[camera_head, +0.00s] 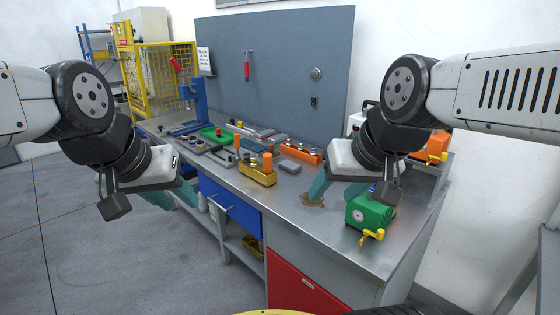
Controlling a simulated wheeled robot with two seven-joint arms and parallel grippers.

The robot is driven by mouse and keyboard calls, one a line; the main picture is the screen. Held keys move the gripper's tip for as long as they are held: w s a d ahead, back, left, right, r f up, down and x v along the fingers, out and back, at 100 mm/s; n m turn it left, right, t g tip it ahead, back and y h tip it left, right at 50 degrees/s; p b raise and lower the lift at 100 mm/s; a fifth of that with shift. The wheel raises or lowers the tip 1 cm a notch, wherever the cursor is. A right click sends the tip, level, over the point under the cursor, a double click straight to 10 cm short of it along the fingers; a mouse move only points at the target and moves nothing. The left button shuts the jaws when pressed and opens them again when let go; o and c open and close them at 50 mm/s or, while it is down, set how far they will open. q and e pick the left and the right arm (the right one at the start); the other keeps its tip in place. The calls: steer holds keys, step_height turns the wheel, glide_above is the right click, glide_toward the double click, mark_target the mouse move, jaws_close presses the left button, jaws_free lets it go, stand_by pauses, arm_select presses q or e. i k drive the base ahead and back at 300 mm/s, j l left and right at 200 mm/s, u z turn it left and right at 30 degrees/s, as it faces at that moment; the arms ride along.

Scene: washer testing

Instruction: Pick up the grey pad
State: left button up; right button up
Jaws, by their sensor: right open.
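A small grey pad (289,166) lies flat on the metal workbench (305,226), behind and to the right of a yellow bin. My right gripper (334,192) has teal fingers spread apart. It is open over the bench, to the right of the pad and nearer to me, and nothing shows between its fingers. My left gripper (178,196) hangs off the bench's left front edge, well away from the pad. Its teal fingers are partly hidden by its own body, so I cannot tell its opening.
The yellow bin (257,177) holds orange parts. An orange tray (301,153) stands behind the pad. A green device (369,215) with a yellow tap sits right of my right gripper.

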mark_target(289, 166)
steer(key=i+j+z, duration=0.2)
steer(key=i+j, duration=0.15)
steer(key=i+j+z, duration=0.25)
steer(key=i+j, duration=0.15)
steer(key=i+j+z, duration=0.2)
steer(key=i+j, duration=0.25)
steer(key=i+j+z, duration=0.25)
steer(key=j, duration=0.3)
steer(key=i, duration=0.05)
